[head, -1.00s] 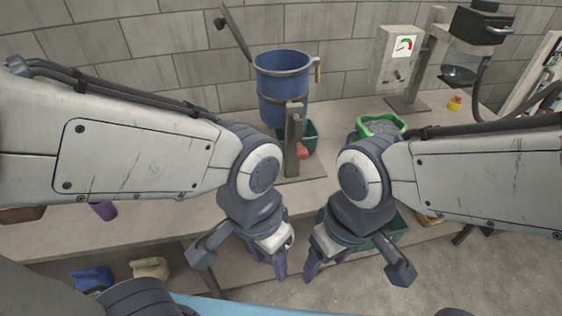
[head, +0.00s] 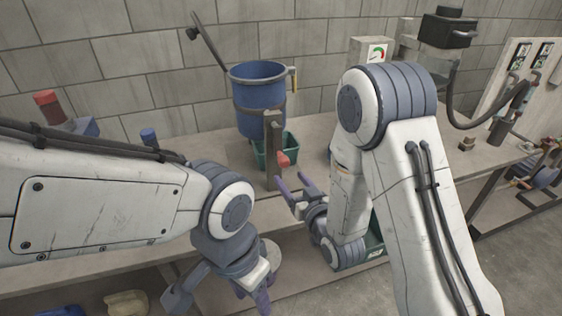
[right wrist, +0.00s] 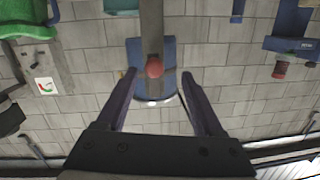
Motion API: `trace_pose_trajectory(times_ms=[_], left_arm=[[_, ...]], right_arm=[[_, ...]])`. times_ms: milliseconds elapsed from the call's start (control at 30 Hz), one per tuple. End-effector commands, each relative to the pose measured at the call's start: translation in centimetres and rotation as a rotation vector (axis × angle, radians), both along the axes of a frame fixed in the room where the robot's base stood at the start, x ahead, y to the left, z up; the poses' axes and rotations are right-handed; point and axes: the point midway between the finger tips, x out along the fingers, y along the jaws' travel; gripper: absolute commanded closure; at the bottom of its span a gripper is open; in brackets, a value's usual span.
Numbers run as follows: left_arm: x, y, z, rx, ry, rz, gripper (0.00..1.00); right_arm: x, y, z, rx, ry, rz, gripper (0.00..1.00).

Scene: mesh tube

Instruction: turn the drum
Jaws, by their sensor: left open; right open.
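The blue drum (head: 258,97) sits on the bench by the block wall, with a dark band around it. A grey post (head: 272,160) stands in front, with a red knob (head: 282,159) on it. My right gripper (head: 292,181) is open just below and in front of the knob, fingers pointing at the post. In the right wrist view, the red knob (right wrist: 154,69) shows between the open fingertips, with the blue drum (right wrist: 140,50) behind; I see no contact. My left gripper (head: 265,294) is open and empty, low in front of the bench.
A dark green bin (head: 291,146) stands below the drum. A grey bar (head: 212,42) slants up left of the drum. A gauge box (head: 371,48) stands to the right. The bright green tub (right wrist: 28,22) shows in the right wrist view. My right arm hides some bench.

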Motion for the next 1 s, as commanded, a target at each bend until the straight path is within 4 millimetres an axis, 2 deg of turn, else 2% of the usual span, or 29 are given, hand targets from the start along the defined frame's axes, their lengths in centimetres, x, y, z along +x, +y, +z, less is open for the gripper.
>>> trace_pose_trajectory(times_ms=[100, 267, 700, 833, 1000], left_arm=[[0.0, 0.0, -0.4, 0.000, 0.000, 0.000, 0.50], [0.0, 0.0, 0.0, 0.000, 0.000, 0.000, 0.50], [0.0, 0.0, 2.7, 0.000, 0.000, 0.000, 0.50], [0.0, 0.0, 3.0, 0.000, 0.000, 0.000, 0.50], [0.0, 0.0, 3.1, 0.000, 0.000, 0.000, 0.50]], right_arm=[[0.0, -0.8, -0.1, 0.038, -0.060, -0.013, 0.31], [0.6, -0.8, 0.4, 0.056, -0.094, -0.016, 0.31], [7.6, 2.1, 0.6, 0.056, -0.094, -0.016, 0.31], [9.0, 2.6, 0.4, 0.056, -0.093, -0.015, 0.31], [9.7, 2.9, 0.3, 0.055, -0.092, -0.016, 0.31]])
